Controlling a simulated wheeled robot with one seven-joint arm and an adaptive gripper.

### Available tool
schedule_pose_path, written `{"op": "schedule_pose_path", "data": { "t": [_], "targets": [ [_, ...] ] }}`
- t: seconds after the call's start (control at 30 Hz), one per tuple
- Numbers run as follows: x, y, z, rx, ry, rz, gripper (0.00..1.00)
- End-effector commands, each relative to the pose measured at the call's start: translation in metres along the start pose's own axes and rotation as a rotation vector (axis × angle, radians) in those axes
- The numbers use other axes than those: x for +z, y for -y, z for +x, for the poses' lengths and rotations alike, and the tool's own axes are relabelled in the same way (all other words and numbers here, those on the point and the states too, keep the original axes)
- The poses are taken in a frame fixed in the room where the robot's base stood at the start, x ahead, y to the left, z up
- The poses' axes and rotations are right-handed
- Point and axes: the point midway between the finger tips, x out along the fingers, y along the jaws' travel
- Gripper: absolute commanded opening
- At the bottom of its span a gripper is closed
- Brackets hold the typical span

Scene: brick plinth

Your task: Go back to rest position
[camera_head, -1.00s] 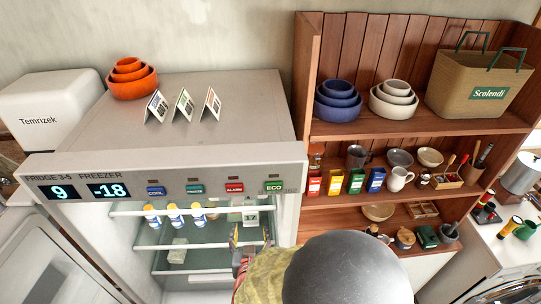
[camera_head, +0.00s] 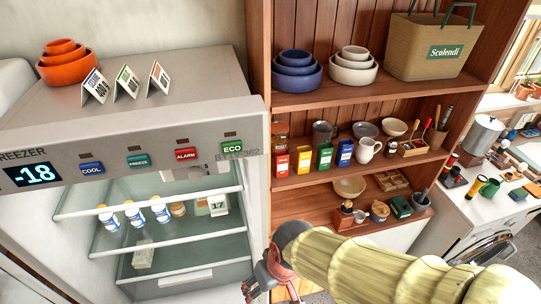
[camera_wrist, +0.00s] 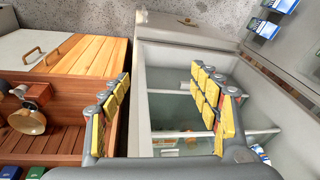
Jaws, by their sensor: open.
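My gripper (camera_head: 262,281) is at the bottom of the head view, in front of the lower right edge of the open fridge (camera_head: 155,252). My arm in its yellowish sleeve reaches it from the right. In the wrist view my gripper (camera_wrist: 160,92) shows two yellow-padded fingers spread wide apart with nothing between them. The fridge interior (camera_wrist: 180,105) lies beyond the fingers. In the head view the gripper looks partly hidden by its own wrist.
White bottles with yellow caps (camera_head: 134,214) and a white tag marked 17 (camera_head: 218,205) stand on a fridge shelf. A wooden shelf unit (camera_head: 262,110) with bowls, boxes and a basket (camera_head: 432,48) stands to the right. Orange bowls (camera_head: 67,65) sit on the fridge.

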Motion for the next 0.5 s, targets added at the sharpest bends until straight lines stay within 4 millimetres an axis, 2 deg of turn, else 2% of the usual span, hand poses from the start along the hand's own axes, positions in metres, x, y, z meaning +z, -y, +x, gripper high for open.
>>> {"op": "schedule_pose_path", "data": {
  "t": [0.03,0.2,0.33,0.5],
  "targets": [
    [0.012,-0.025,-0.002,0.025,-0.011,0.032,0.62],
    [0.052,-0.092,-0.032,0.125,-0.069,0.141,0.62],
    [0.066,-0.131,-0.05,0.196,-0.196,0.236,0.62],
    [0.076,-0.16,-0.064,0.248,-0.316,0.342,0.62]
  ]
}}
